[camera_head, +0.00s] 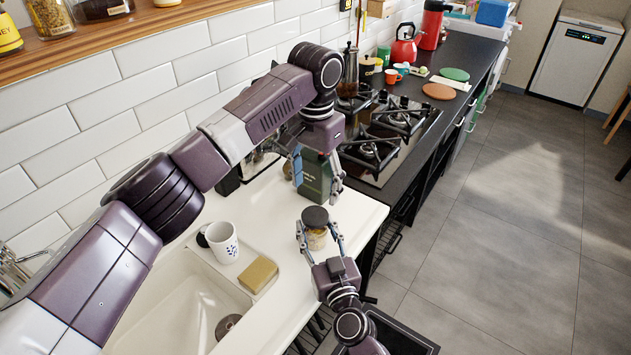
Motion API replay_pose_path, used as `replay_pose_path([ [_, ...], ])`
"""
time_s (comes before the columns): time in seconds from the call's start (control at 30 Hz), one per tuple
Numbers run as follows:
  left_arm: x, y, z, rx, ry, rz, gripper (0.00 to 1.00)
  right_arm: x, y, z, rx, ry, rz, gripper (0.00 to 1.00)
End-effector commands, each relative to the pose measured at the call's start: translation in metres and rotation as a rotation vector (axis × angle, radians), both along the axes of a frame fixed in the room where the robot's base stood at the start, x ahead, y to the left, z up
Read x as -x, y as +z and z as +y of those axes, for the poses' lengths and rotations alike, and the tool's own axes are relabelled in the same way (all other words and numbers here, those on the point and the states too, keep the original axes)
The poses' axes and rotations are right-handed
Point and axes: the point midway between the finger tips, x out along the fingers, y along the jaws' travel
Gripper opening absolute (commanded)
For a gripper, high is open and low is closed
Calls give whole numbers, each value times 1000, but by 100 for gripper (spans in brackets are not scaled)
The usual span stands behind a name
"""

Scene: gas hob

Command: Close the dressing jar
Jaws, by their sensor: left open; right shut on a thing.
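The dressing jar (316,240) is a small glass jar with yellowish contents, near the counter's front edge. A dark round lid (315,216) is at its mouth; I cannot tell whether it is seated or only resting there. My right gripper (319,235) comes from the front and is shut on the jar, one finger on each side. My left gripper (317,172) is open, higher and further back, with its fingers spread in front of a dark green tin (314,185). The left gripper is apart from the lid.
A white patterned mug (223,243) and a yellow sponge (258,275) are by the sink (185,300) on the left. The gas hob (378,145) lies behind the tin. A red kettle (404,48) stands further back. Open floor lies to the right.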

Motion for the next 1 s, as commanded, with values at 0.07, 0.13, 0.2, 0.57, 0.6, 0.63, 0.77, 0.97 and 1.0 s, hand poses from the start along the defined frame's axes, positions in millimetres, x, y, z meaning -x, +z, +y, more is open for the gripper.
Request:
replay_pose_path([
  [0.07,0,-9,0,-1,0,3,61,1,-4,0,2,2,7,0],
  [0.13,1,-18,1,-2,0,3,61,1,-4,0,2,2,7,0],
  [0.2,1,-29,1,-2,0,4,61,1,-4,0,2,2,7,0],
  [0.57,0,-74,1,0,0,2,61,1,-4,0,3,2,6,0],
  [0.6,0,-76,1,-1,0,2,61,1,-4,0,3,2,6,0],
  [0.63,0,-77,1,-1,0,2,61,1,-4,0,3,2,6,0],
  [0.77,0,-79,1,-1,0,2,61,1,-4,0,3,2,6,0],
  [0.97,0,-78,1,-1,0,2,58,1,-4,0,3,2,5,0],
  [1.0,0,-78,1,-1,0,2,54,1,-4,0,3,2,5,0],
])
